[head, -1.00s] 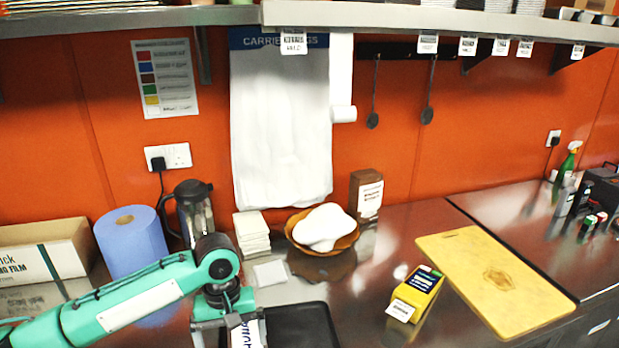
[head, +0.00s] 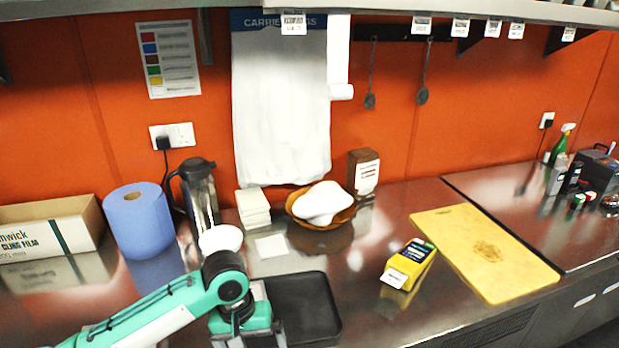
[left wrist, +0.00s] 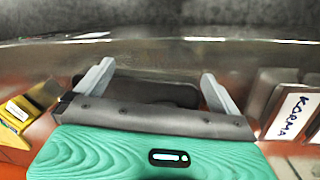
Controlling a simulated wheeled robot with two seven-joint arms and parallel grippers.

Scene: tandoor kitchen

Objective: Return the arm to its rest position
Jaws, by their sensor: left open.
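My left arm comes in from the lower left of the head view. Its gripper (head: 245,340) points down at the bottom edge, beside the black tray (head: 310,303), with its fingertips cut off there. In the left wrist view my left gripper (left wrist: 155,82) has its two grey fingers wide apart with nothing held between them. A dark tray (left wrist: 155,92) lies beyond the fingers there. A container labelled KORMA (left wrist: 288,115) stands at the right of that view. My right gripper is in neither view.
A white bowl (head: 220,239), blue paper roll (head: 137,222), steel flask (head: 199,195) and cling film box (head: 45,230) stand near my left arm. A yellow card reader (head: 408,265) and yellow board (head: 485,252) lie to the right. Bare counter (head: 360,320) lies right of the tray.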

